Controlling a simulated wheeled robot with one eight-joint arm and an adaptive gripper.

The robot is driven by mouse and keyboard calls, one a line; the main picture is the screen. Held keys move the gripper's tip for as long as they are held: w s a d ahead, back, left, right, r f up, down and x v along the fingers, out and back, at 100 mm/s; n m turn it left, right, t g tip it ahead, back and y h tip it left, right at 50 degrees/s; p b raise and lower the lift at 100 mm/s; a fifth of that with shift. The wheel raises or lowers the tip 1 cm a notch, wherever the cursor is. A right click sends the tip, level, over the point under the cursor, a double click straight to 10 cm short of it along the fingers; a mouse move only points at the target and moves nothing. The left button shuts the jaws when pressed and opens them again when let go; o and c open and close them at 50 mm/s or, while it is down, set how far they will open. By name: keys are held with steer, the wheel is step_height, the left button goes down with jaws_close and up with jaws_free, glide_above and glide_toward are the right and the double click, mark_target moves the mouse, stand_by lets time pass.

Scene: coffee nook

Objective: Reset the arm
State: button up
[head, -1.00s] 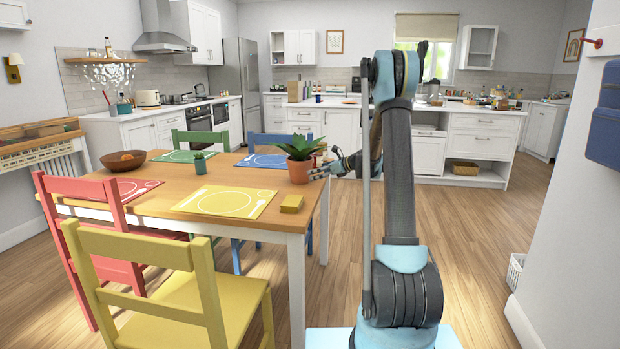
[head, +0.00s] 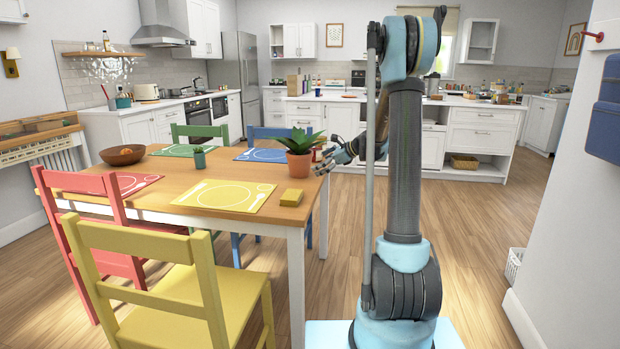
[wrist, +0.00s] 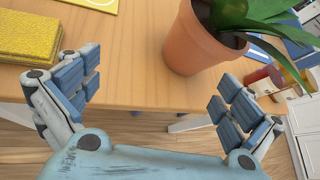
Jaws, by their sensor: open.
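My gripper (head: 327,160) is at the right edge of the dining table, beside the potted plant (head: 299,163). In the wrist view my gripper (wrist: 152,98) has its two blue-padded fingers spread wide, with nothing between them. The terracotta pot (wrist: 197,42) stands upright on the table just ahead of the right finger, apart from it. A yellow sponge-like block (wrist: 42,35) lies ahead of the left finger; it also shows in the head view (head: 292,197). My arm stands upright and bent at the right of the head view.
A kitchen counter (head: 470,107) stands behind. Open floor lies right of my arm.

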steer(key=s+d+r+n+g+h, duration=0.1)
steer(key=s+d+n+h, duration=0.15)
steer(key=s+n, duration=0.75)
steer(key=s+d+n+g+h, duration=0.1)
steer(key=s+d+g+h, duration=0.15)
steer(key=s, duration=1.65)
steer(key=s+d+f+n+h, duration=0.1)
steer(key=s+d+f+n, duration=0.2)
steer(key=s, duration=0.4)
steer(key=s+d+f+n+h, duration=0.2)
steer(key=s+d+f+n, duration=0.1)
steer(key=s, duration=0.5)
steer(key=s+d+f+n+h, duration=0.2)
steer(key=s+f+n, duration=0.2)
steer(key=s, duration=0.4)
steer(key=shift+d, duration=0.4)
steer(key=shift+g, duration=0.25)
steer(key=shift+w+f, duration=0.25)
steer(key=shift+w, duration=0.15)
